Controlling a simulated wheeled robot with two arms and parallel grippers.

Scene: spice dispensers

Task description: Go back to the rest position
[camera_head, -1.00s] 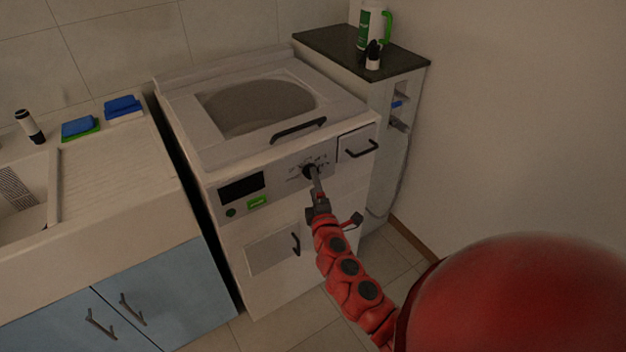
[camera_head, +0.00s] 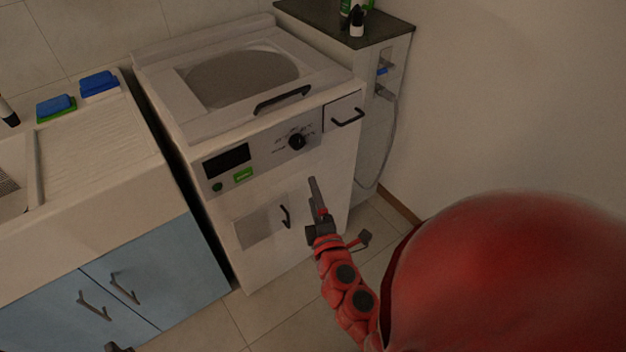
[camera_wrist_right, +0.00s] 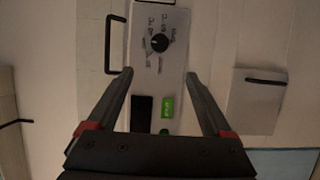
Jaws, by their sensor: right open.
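My right gripper (camera_head: 313,183) is in front of the white washing machine (camera_head: 190,130), below its control panel. It is open and empty, with a gap between its fingers and the machine's black round knob (camera_head: 297,142). In the right wrist view, the two fingers (camera_wrist_right: 159,80) stand wide apart, and the knob (camera_wrist_right: 159,43) shows beyond them on the panel. The green button (camera_wrist_right: 166,107) and dark display (camera_wrist_right: 141,113) show between the fingers. At the bottom left edge of the head view, a dark tip (camera_head: 118,347) shows, which may be my left gripper; its state is unclear.
A sink counter (camera_head: 95,160) with blue cabinet doors (camera_head: 125,285) stands to the left, with blue and green sponges (camera_head: 57,106) on it. A dark-topped side cabinet (camera_head: 345,25) holds bottles at the back. A bare wall is on the right; floor tiles are free in front.

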